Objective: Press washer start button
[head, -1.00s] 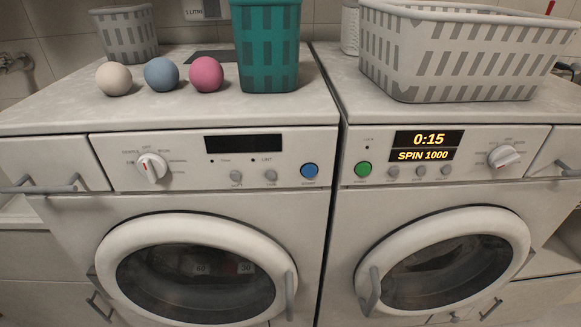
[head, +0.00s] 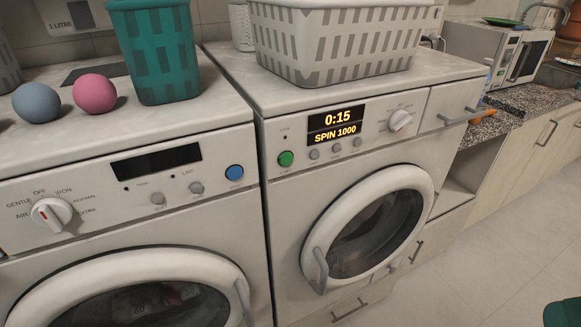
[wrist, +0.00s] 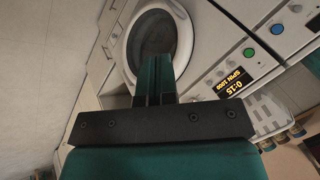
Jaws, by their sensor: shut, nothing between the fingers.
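The right machine (head: 300,205) has a lit orange display (head: 336,125) reading 0:15 and SPIN 1000, which marks it as the washer. A round green button (head: 286,159) sits left of and below that display. The display (wrist: 232,82) and green button (wrist: 249,53) also show, rotated, in the wrist view. The left machine has a blue button (head: 234,172) and a dark display (head: 157,161). My gripper (wrist: 154,66) is shut and empty in the wrist view, its fingertips overlapping the washer door in the picture and apart from the green button. Its distance to the washer is unclear.
A grey-white basket (head: 335,45) stands on the washer. A teal bin (head: 155,55), a pink ball (head: 95,92) and a blue ball (head: 36,102) sit on the left machine. A microwave (head: 505,50) stands at the right.

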